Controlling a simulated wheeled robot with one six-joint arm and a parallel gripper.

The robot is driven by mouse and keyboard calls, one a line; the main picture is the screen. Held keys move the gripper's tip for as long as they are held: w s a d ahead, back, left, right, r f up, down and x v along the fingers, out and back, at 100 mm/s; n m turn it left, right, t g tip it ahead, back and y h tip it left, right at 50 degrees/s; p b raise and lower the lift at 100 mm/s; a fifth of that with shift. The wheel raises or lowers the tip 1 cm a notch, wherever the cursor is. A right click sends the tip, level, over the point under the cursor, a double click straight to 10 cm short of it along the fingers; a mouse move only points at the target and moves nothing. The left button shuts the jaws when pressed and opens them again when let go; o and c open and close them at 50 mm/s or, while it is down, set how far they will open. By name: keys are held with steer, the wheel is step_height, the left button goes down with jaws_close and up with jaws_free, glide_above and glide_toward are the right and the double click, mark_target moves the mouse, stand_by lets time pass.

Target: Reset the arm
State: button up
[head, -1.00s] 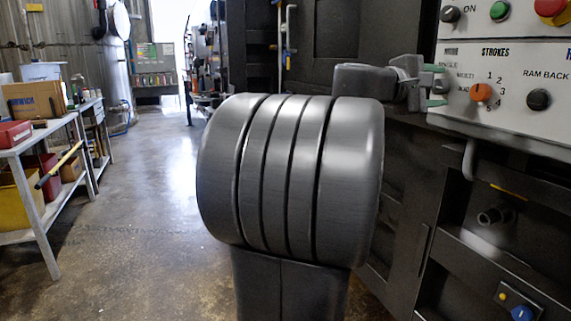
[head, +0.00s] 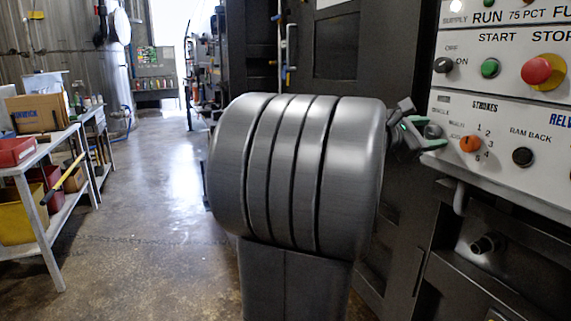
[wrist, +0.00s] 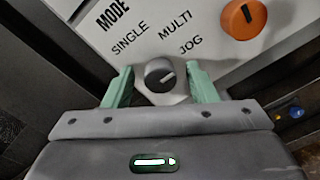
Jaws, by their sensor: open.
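The control panel (head: 500,110) stands at the right in the head view. My gripper (wrist: 160,82) is open, with one pale green finger on each side of this knob. I cannot tell whether the fingers touch it. In the head view my gripper (head: 428,133) is at the panel's left edge, and my large grey arm link hides much of the arm behind it.
An orange strokes knob (head: 470,144) and a black ram back knob (head: 522,157) are close right of my gripper. A red stop button (head: 537,70) and a green start button (head: 490,68) are above. A shelf table (head: 45,140) stands left. The floor (head: 160,190) between is clear.

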steer(key=shift+r+n+p, duration=0.2)
steer(key=shift+n+p, duration=3.2)
steer(key=shift+p, duration=1.5)
steer(key=shift+f+n+p, duration=0.1)
steer(key=shift+n+p, duration=0.2)
steer(key=shift+p, duration=0.15)
steer(key=shift+f, duration=0.1)
steer(key=shift+a, duration=0.15)
